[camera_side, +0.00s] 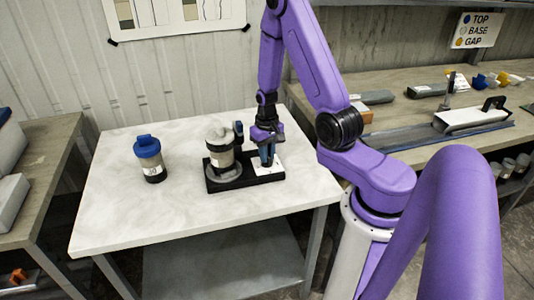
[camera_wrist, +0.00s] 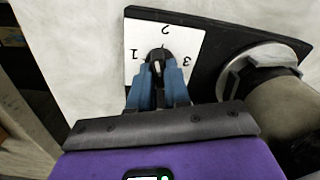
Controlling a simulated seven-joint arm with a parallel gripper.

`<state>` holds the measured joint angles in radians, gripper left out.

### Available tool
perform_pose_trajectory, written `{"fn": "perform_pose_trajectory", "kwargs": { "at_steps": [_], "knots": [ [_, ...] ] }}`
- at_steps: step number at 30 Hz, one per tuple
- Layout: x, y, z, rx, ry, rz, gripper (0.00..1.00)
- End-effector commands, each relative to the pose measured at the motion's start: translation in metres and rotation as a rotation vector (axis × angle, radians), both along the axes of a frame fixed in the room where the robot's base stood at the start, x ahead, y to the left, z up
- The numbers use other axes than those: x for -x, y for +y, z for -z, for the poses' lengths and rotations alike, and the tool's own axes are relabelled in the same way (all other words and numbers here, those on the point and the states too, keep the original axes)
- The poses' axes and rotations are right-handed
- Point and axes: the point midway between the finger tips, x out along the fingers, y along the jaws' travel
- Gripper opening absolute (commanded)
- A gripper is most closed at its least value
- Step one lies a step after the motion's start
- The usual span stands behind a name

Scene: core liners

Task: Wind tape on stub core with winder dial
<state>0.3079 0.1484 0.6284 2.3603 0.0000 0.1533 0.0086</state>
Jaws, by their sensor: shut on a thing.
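The winder is a black base (camera_side: 230,182) near the right part of the white table. Its white dial card (camera_side: 268,168) is at the base's right end, and the wrist view shows the card (camera_wrist: 140,38) with the marks 1, 2 and 3. My gripper (camera_side: 266,160) is over the card; in the wrist view its blue fingers (camera_wrist: 158,72) are shut on the black dial knob (camera_wrist: 158,58), whose pointer is near the 2. A core (camera_side: 221,148) with a pale top and a white label stands on the base's left part; in the wrist view it (camera_wrist: 285,105) is partly cut off.
A dark container with a blue cap (camera_side: 149,158) stands on the table (camera_side: 115,205) left of the winder. A small dark post (camera_side: 238,130) rises behind the core. A bench (camera_side: 400,115) with core trays is at the right. The table's front left is clear.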

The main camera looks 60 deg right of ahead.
Motion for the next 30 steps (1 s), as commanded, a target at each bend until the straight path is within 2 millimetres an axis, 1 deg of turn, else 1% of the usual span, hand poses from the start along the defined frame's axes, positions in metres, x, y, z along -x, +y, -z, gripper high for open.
{"fn": "perform_pose_trajectory", "kwargs": {
  "at_steps": [6,13,21,30],
  "knots": [
    [-0.0009,-0.0001,-0.0005,0.001,-0.003,0.161,0.0],
    [-0.0009,-0.0004,-0.0005,0.001,-0.003,0.274,0.0],
    [-0.001,-0.0003,-0.0005,0.001,-0.003,0.327,0.0],
    [-0.001,-0.0004,-0.0005,0.001,-0.003,0.333,0.0]
  ]
}}
